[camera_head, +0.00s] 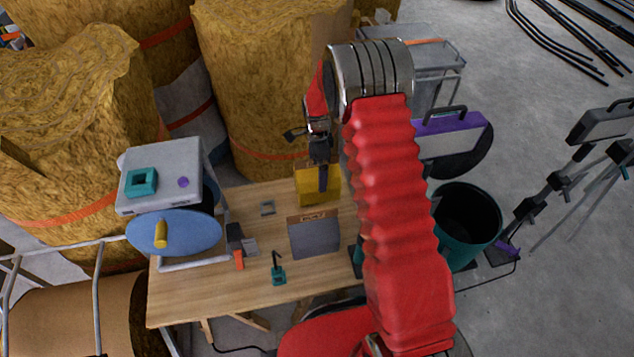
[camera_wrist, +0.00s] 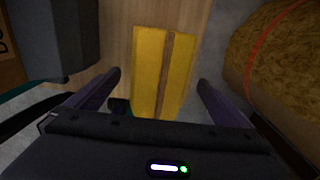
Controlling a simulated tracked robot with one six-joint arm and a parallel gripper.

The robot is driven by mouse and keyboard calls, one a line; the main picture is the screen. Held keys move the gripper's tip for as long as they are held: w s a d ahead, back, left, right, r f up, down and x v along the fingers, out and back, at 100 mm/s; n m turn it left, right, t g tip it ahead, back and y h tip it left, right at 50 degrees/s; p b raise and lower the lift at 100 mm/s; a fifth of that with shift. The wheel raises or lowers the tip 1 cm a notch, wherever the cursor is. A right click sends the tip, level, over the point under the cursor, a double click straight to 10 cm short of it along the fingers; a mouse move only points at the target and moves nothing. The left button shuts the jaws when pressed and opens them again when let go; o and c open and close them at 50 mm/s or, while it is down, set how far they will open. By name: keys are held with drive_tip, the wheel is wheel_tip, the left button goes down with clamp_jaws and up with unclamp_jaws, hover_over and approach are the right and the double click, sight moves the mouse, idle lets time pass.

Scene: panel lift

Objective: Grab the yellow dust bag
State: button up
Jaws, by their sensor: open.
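The yellow dust bag (camera_head: 307,190) stands near the back edge of the wooden table, a boxy yellow shape. In the wrist view the dust bag (camera_wrist: 149,72) shows a brown stripe down its face and lies between the two fingers. My gripper (camera_head: 321,178) is at the bag in the head view, partly covering it. In the wrist view my gripper (camera_wrist: 160,86) is open, one finger on each side of the bag, with gaps on both sides. I cannot tell how far the fingertips reach down beside it.
A grey panel (camera_head: 314,238) stands on the table (camera_head: 200,300) in front of the bag. A grey machine with a blue disc (camera_head: 180,232) is at the left. Large straw-coloured bales (camera_head: 245,80) stand behind the table. A teal bin (camera_head: 466,225) is at the right.

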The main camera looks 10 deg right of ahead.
drive_tip(key=shift+f, duration=1.45)
drive_tip(key=shift+c, duration=0.3)
drive_tip(key=c, duration=1.2)
